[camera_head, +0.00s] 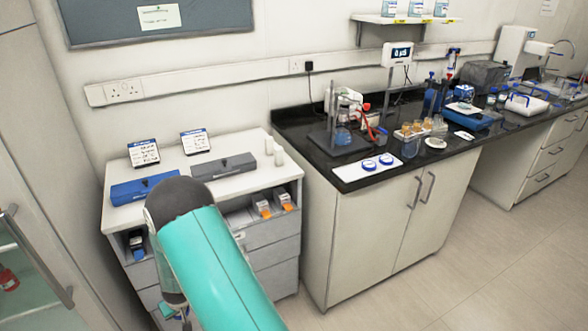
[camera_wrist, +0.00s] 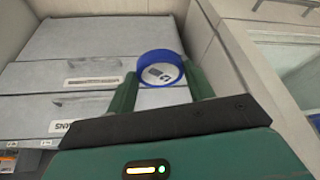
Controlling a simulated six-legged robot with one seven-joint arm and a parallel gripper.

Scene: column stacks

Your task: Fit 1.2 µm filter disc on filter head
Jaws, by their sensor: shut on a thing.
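My gripper (camera_wrist: 160,76) is shut on a small round blue-rimmed disc (camera_wrist: 161,66) with a pale label face, gripped at its sides between the two green fingers. The label is too small to read, so I cannot tell its pore size. In the head view my arm hides most of the gripper and the disc. Two similar blue discs (camera_head: 378,163) lie on a white mat (camera_head: 353,176) on the black bench. Behind them stands an apparatus with a clear vessel (camera_head: 343,137) and red-ended tubing; I cannot tell which part is the filter head.
A white drawer cabinet (camera_head: 287,172) carries a blue box (camera_head: 143,191), a grey box (camera_head: 223,167) and two label cards. Its grey drawers (camera_wrist: 90,45) lie close to the gripper in the wrist view. Open floor (camera_head: 470,260) lies in front of the bench.

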